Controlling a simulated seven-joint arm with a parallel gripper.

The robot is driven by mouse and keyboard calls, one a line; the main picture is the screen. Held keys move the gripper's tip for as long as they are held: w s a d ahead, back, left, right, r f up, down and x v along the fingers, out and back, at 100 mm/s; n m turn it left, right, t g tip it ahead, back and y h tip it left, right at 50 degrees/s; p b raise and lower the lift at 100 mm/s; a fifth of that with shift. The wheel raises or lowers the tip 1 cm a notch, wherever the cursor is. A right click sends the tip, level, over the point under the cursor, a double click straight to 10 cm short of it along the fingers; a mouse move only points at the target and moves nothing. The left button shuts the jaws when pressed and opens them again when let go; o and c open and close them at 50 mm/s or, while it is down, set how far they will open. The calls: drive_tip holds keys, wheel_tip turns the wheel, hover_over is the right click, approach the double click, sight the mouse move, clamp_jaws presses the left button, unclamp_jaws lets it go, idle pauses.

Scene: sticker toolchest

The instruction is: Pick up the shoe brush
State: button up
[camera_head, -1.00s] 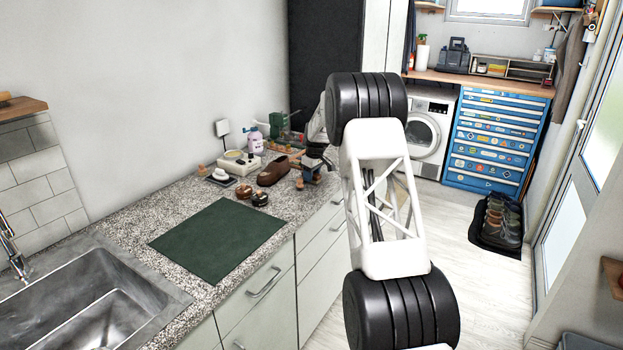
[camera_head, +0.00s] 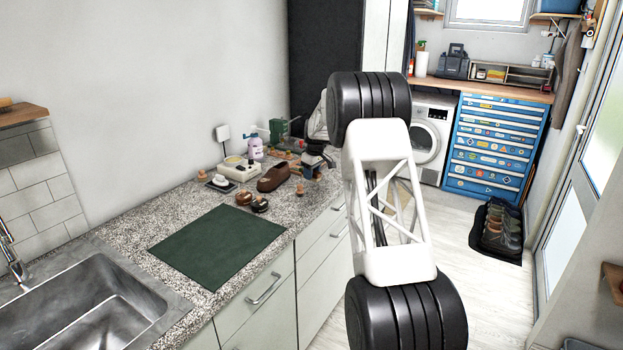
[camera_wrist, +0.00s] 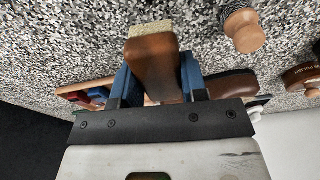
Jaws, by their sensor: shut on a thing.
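The shoe brush (camera_wrist: 153,65) shows in the wrist view as a brown wooden body with a pale bristle end (camera_wrist: 151,28). It sits between the two blue fingers of my gripper (camera_wrist: 152,85), which are shut on it from both sides. The speckled counter lies beyond the bristle end; I cannot tell how large the gap is. In the head view my gripper (camera_head: 314,166) is at the far end of the counter, right of the brown shoe (camera_head: 273,178). The brush cannot be made out clearly there.
A small wooden knob-shaped piece (camera_head: 300,188) stands near the gripper. Two round brown tins (camera_head: 260,204), a white box (camera_head: 241,169) and a bottle (camera_head: 256,148) are close by on the counter. The green mat (camera_head: 218,245) is bare. A sink (camera_head: 100,300) is at the left.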

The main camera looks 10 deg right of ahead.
drive_tip(key=shift+s+a+r, duration=0.2)
drive_tip(key=shift+s+a, duration=0.05)
drive_tip(key=shift+s, duration=2.35)
drive_tip(key=shift+s+a+r, duration=0.2)
drive_tip(key=shift+s+a, duration=0.05)
drive_tip(key=shift+s, duration=2.4)
drive_tip(key=shift+s+a+r, duration=0.2)
drive_tip(key=shift+s+a, duration=0.05)
drive_tip(key=shift+s, duration=2.35)
drive_tip(key=shift+o, duration=0.9)
drive_tip(key=shift+c, duration=0.4)
drive_tip(key=shift+w+a+r, duration=0.15)
drive_tip(key=shift+w+a, duration=0.15)
drive_tip(key=shift+w, duration=0.25)
drive_tip(key=w+a+r, duration=0.3)
drive_tip(key=w+a, duration=0.6)
drive_tip(key=w+a+r, duration=0.4)
drive_tip(key=w+a, duration=0.6)
